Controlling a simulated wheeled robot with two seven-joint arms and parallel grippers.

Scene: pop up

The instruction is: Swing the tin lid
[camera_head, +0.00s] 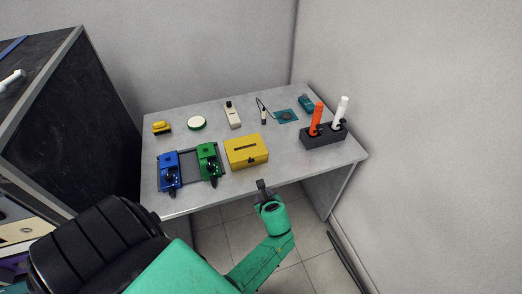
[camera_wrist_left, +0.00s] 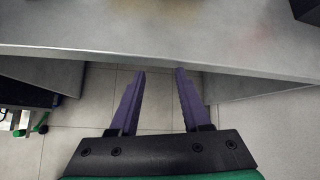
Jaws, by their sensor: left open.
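A yellow tin (camera_head: 247,154) stands near the front edge of the table, right of the green device. Its lid looks closed, with a dark slot on top and a dark catch at the front. My left gripper (camera_head: 262,184) is in front of the table edge, just below and right of the tin, not touching it. In the left wrist view my left gripper (camera_wrist_left: 160,71) has its two purple fingers apart with nothing between them. The tin is not clearly seen in that view. My right gripper is not in view.
The grey table (camera_head: 305,170) holds a blue device (camera_head: 168,168) and a green device (camera_head: 208,160) left of the tin. A dark holder (camera_head: 322,137) with orange and white tools stands right. Bare tabletop lies right of the tin.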

